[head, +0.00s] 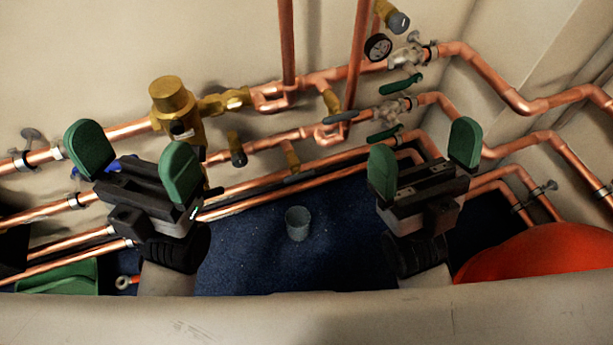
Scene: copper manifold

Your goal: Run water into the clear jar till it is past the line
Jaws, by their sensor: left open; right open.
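A small clear jar (298,224) stands upright on the dark blue floor, between my two grippers and below the pipes. Its line and any water in it are too small to tell. A capped brass outlet (237,150) hangs from the pipes above and left of the jar. Valves with green lever handles (402,84) sit on the pipes at the upper right. My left gripper (135,150) is open and empty, in front of the pipes at the left. My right gripper (425,160) is open and empty, to the right of the jar.
Copper pipes (330,161) run across the wall. A brass valve body (172,105) stands at the left and a round gauge (378,47) at the upper right. A red rounded object (545,255) is at the lower right. A pale edge (310,318) crosses the front. Blue floor around the jar is clear.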

